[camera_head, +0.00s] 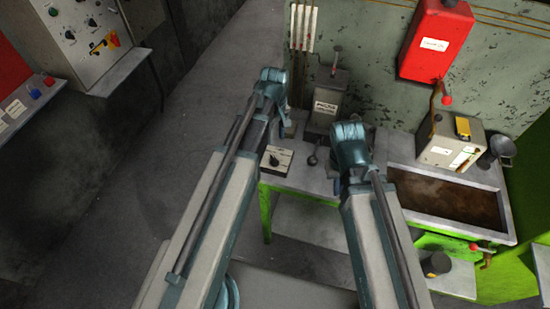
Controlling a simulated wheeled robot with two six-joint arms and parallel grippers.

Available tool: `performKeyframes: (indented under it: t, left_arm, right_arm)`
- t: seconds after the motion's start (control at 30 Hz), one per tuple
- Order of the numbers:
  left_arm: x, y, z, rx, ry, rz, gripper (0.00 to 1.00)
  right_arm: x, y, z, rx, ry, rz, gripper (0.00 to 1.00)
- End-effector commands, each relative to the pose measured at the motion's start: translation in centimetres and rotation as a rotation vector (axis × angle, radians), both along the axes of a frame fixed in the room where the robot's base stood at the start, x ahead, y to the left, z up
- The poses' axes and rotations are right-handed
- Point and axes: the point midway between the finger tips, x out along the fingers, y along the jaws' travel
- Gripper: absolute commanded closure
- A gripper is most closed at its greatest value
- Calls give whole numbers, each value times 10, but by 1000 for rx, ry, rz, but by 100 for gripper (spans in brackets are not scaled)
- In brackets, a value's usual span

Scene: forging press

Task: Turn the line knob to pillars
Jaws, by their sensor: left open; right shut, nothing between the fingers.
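A small box with a pale top (284,152) sits on the green-legged bench. A dark knob (274,160) is on its top; its markings are too small to read, so I cannot tell its setting or whether it is the line knob. My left gripper (286,128) is open, just beyond the box in the picture, its fingers mostly hidden by my own wrist. My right gripper (337,184) is shut and empty, to the right of the box over the bench. Neither gripper visibly touches the knob.
A grey labelled box with a lever (325,100) stands behind the small box. A trough of brown liquid (445,197) is at the right, with a beige box (450,140) behind it. A red box (436,40) hangs on the wall. A control panel (82,38) is at the upper left.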

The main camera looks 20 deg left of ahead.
Motion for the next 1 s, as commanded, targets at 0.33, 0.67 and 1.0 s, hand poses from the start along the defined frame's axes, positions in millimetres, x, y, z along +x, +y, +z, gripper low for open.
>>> performKeyframes:
  t: [0.33,0.67,1.0]
  left_arm:
    - [0,0,-53,0,0,-1,52]
    - [0,0,-98,0,0,-1,52]
    - [0,0,-123,0,0,-1,52]
  right_arm:
    - [0,0,-53,-1,0,5,100]
    - [0,0,-98,-1,0,3,100]
    - [0,0,-123,-1,0,2,100]
